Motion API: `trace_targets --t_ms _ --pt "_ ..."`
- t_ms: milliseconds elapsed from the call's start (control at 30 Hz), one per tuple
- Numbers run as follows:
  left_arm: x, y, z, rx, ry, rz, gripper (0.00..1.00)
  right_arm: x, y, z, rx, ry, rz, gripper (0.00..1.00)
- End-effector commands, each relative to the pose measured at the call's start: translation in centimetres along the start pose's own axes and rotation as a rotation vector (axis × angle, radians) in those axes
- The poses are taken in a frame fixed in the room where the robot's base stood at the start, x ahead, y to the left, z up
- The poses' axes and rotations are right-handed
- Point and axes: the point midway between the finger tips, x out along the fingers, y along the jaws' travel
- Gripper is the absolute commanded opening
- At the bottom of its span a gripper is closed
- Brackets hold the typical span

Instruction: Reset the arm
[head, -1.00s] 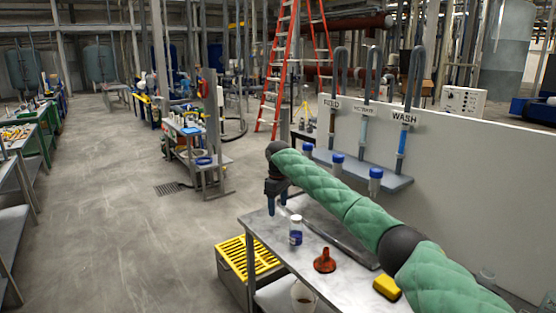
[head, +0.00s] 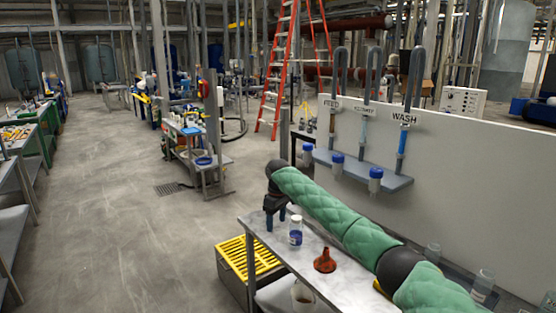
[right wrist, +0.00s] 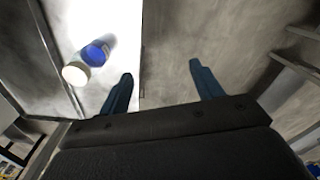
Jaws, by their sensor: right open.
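My right arm, in a green padded sleeve, reaches across the head view from the lower right. Its dark right gripper (head: 276,222) points down at the table's far left end, beside a small white-capped bottle with a blue label (head: 295,232). In the right wrist view the two blue fingers of the right gripper (right wrist: 161,72) stand wide apart with nothing between them. The bottle (right wrist: 94,54) lies to the left of the fingers there, apart from them. My left gripper is in neither view.
Glass beakers (head: 483,283) are at right. Open floor lies left.

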Motion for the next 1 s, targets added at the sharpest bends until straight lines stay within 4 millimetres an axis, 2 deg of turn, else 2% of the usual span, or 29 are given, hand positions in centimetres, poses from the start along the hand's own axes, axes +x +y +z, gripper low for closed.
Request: trace_targets --t_ms 33,167,467,600,767,1000 --pt "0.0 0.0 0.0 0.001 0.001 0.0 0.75 1.8 -0.4 0.1 0.005 0.005 -0.009 0.65" --pt "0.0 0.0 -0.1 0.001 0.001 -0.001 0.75 6.1 -1.4 0.5 0.025 0.026 -0.022 0.65" --pt "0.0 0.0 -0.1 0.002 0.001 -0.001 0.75 19.1 -5.2 2.8 0.101 0.092 -0.059 0.65" --pt "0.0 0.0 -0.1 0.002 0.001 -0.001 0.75 24.9 -7.3 4.4 0.147 0.12 -0.073 0.65" --pt "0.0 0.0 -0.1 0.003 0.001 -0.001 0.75 31.2 -10.0 6.7 0.202 0.15 -0.086 0.65" --pt "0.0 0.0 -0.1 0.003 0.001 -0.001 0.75 40.1 -14.3 11.1 0.295 0.186 -0.099 0.65"
